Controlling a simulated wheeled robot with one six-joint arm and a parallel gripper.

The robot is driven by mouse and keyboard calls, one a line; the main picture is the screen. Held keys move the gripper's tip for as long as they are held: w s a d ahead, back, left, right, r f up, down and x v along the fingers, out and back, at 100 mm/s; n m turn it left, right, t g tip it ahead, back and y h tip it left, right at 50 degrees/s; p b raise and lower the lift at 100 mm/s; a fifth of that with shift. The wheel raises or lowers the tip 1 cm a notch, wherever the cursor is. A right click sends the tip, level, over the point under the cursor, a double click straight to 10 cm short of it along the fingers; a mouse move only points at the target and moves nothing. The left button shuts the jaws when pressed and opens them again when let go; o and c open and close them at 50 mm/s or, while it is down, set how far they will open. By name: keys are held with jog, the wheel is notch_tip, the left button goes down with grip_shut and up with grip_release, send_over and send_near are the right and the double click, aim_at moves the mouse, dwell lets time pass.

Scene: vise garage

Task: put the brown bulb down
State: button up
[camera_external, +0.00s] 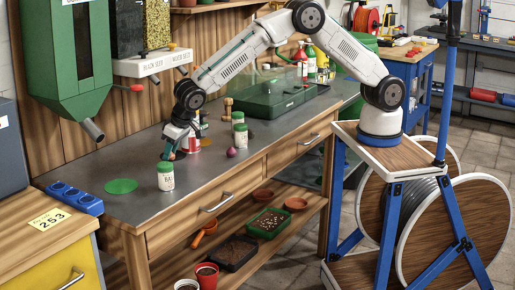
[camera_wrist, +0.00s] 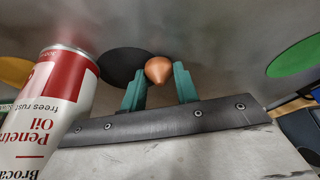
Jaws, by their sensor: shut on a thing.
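My gripper (camera_wrist: 160,82) has teal fingers and is shut on the brown bulb (camera_wrist: 158,69), a copper-brown teardrop shape, in the wrist view. The bulb overlaps the right edge of a black disc (camera_wrist: 120,66) lying on the grey bench top; I cannot tell whether it touches the surface. In the external view, my gripper (camera_external: 176,150) is low over the bench, beside a red and white can. The bulb cannot be made out clearly there.
The oil can (camera_wrist: 52,110) stands close on the left in the wrist view. A green disc (camera_external: 121,186) and a green-lidded jar (camera_external: 165,180) are nearer the bench's front left. Another jar (camera_external: 240,138) and a purple bulb (camera_external: 231,152) stand to the right.

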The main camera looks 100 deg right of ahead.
jog(key=shift+f, duration=0.15)
jog(key=o, duration=1)
